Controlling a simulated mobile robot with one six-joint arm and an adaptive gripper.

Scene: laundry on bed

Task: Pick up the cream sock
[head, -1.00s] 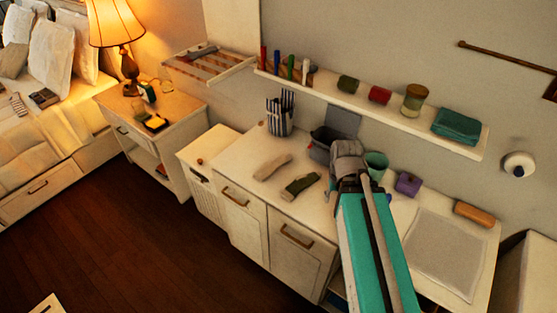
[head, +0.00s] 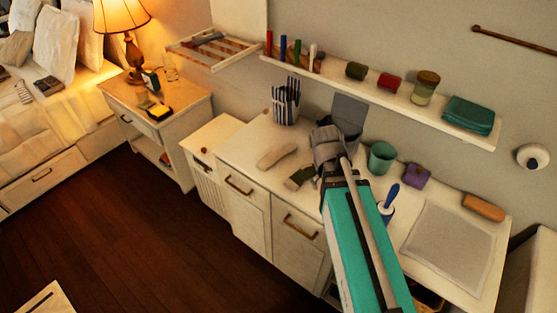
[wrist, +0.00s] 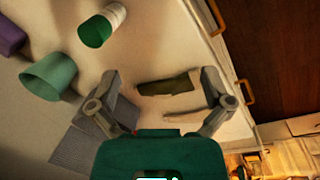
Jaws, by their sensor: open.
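The cream sock (head: 277,155) lies flat on the white counter, left of a dark green sock (head: 301,177). My gripper (head: 328,148) is over the counter to the right of both socks and hides part of the green one in the head view. In the wrist view my gripper (wrist: 161,78) is open, with its fingers wide apart. There the green sock (wrist: 172,86) shows between the fingers, with the cream sock (wrist: 182,104) just below it. Nothing is held. The height of the fingers above the socks is hard to tell.
A striped utensil cup (head: 285,104) stands behind the socks. A grey bin (head: 349,113), green cup (head: 382,157), purple object (head: 416,175) and blue-handled brush (head: 389,198) crowd around my arm. A wall shelf (head: 400,98) runs above. The counter's front left is clear.

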